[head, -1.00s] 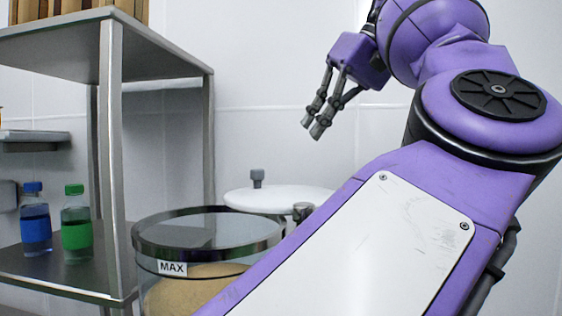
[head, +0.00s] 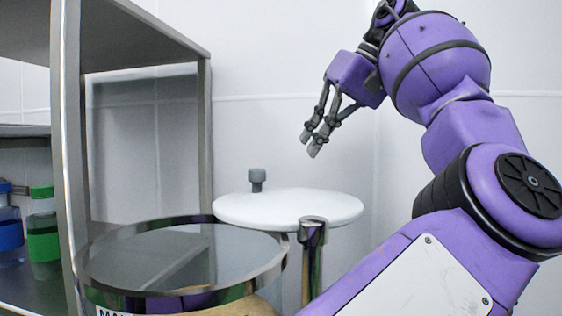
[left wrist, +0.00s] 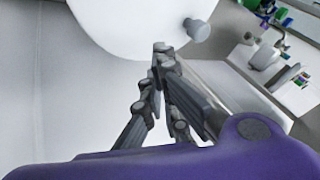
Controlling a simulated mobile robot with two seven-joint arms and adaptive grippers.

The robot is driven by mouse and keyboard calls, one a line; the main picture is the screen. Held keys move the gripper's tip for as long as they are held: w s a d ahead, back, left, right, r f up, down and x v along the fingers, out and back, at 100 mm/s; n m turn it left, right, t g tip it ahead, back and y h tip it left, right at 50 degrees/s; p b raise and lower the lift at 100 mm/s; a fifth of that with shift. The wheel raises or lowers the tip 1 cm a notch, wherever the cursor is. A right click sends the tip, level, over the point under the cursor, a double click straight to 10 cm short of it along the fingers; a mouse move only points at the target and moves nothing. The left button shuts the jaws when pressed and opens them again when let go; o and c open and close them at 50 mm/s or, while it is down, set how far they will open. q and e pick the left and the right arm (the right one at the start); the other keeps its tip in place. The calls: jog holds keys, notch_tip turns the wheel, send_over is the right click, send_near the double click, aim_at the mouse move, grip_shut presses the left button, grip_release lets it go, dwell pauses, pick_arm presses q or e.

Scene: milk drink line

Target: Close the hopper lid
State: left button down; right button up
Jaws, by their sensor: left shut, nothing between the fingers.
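The hopper (head: 250,303) is a clear round vessel with a shiny metal rim and tan contents, at the lower left of the head view. Its mouth is uncovered. The white round lid (head: 290,208) is swung out to the side behind and right of the rim, on a metal pivot post (head: 313,235), with a grey knob (head: 257,180) on top. The lid (left wrist: 135,25) and knob (left wrist: 197,29) also show in the left wrist view. My left gripper (head: 309,146) is shut and empty, above the lid and apart from it. My right gripper is not in view.
A metal shelf rack (head: 70,150) stands at the left, close to the hopper. A green-capped bottle (head: 43,235) and a blue-capped bottle (head: 10,235) stand on its lower shelf. A plain white wall lies behind the lid.

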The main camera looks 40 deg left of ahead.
aim_at(278, 190)
pick_arm(q)
jog(key=x, duration=0.5)
jog(key=shift+a+f, duration=0.15)
jog(key=s, duration=0.1)
jog(key=s+a, duration=0.1)
jog(key=s+a+p, duration=0.1)
jog(key=shift+r, duration=0.25)
jog(key=shift+s, duration=0.2)
jog(key=shift+w+f, duration=0.1)
jog(key=shift+f, duration=0.05)
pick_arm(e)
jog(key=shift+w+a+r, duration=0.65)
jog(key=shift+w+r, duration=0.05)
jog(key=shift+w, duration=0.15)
pick_arm(q)
jog(key=shift+a, duration=0.25)
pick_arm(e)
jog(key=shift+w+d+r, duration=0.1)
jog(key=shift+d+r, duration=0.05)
